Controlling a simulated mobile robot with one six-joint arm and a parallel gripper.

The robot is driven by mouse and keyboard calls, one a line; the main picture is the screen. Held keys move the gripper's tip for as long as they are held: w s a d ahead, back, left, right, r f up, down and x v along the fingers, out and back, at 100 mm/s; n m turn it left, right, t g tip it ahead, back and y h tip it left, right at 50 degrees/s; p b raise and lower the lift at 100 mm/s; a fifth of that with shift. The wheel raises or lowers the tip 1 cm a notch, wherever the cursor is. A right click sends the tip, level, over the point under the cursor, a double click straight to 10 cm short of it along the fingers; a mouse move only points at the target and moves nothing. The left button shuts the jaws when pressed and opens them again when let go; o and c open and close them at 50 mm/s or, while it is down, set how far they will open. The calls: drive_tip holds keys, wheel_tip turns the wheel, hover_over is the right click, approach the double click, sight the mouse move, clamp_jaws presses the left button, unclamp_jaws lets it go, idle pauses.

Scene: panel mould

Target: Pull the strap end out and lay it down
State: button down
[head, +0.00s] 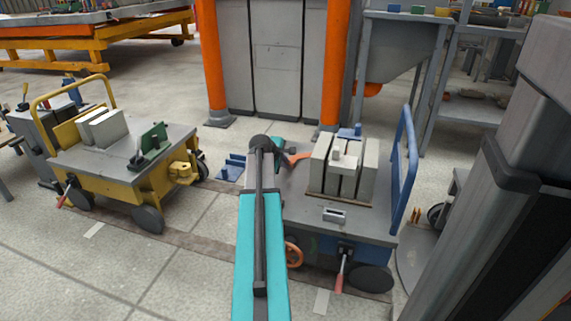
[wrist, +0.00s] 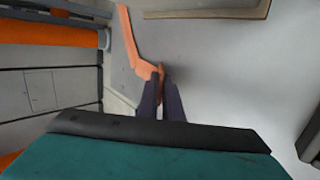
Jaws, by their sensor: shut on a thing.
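The orange strap end (wrist: 138,45) shows in the wrist view as a bent flat band. It runs from the top edge down to my gripper (wrist: 160,88), whose two dark fingers are closed on its lower end. In the head view a short orange piece of the strap (head: 298,157) shows beside the teal end of my arm, above the left edge of the blue-handled cart (head: 300,205). My gripper's fingers are mostly hidden there. Whether the strap's far end is still under something cannot be told.
Pale blocks (head: 370,172) stand on a thin board on the cart, right of my arm. A small grey metal piece (head: 334,215) lies in front of them. A yellow cart (head: 110,165) stands at left. Orange posts (head: 213,60) rise behind.

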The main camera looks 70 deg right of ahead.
idle(0.3)
drive_tip(key=c, duration=1.8)
unclamp_jaws()
drive_tip(key=shift+c, duration=0.2)
drive_tip(key=shift+a+r, duration=0.1)
drive_tip(key=p+v, duration=0.5)
drive_tip(key=v, duration=0.8)
drive_tip(key=shift+a+r+p, duration=0.15)
drive_tip(key=shift+r+p, duration=0.15)
drive_tip(key=shift+p, duration=0.1)
drive_tip(key=shift+w, duration=0.1)
